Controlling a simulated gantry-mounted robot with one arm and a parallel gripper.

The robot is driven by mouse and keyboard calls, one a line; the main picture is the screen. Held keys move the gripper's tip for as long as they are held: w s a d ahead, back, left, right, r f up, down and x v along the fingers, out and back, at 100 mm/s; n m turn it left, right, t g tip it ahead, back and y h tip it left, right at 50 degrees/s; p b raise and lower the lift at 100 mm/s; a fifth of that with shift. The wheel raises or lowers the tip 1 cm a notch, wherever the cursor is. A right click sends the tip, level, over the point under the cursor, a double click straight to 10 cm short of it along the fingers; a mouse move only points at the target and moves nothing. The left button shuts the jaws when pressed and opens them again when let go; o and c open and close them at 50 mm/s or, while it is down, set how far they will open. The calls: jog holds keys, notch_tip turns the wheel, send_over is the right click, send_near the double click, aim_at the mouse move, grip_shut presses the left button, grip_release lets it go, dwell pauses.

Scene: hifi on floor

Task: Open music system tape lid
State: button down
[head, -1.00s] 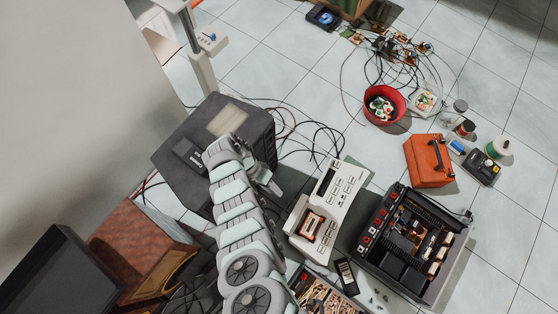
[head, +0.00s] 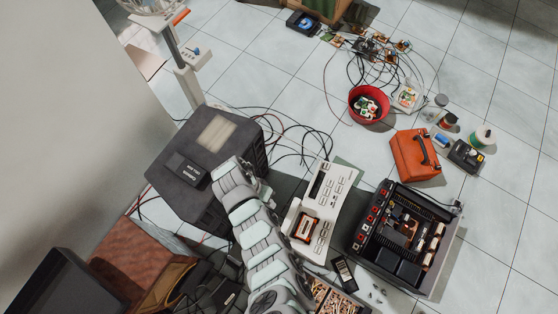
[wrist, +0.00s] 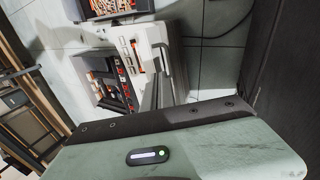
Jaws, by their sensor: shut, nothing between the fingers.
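The white music system (head: 336,187) lies on the tiled floor in the middle of the head view. Its tape lid (head: 304,228), a window with an orange frame, is at its near left end; whether it is fully closed is too small to tell. In the wrist view the white music system (wrist: 153,35) is at the top centre, ahead of my gripper. My gripper (wrist: 160,68) is shut and empty, its narrow grey fingers pointing towards the system; they look apart from it. In the head view my gripper is mostly hidden by the arm, left of the system.
A dark speaker (head: 222,140) stands close at the left. An opened black device (head: 410,235) lies right of the system. A box of small parts (head: 335,300) and a small black item (head: 344,273) are nearby. An orange toolbox (head: 414,156) and red bowl (head: 369,103) lie beyond.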

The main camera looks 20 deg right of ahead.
aim_at(280, 213)
jog(key=b+x, duration=0.3)
jog(key=x, duration=0.7)
jog(key=shift+b, duration=0.4)
jog(key=shift+r, duration=0.1)
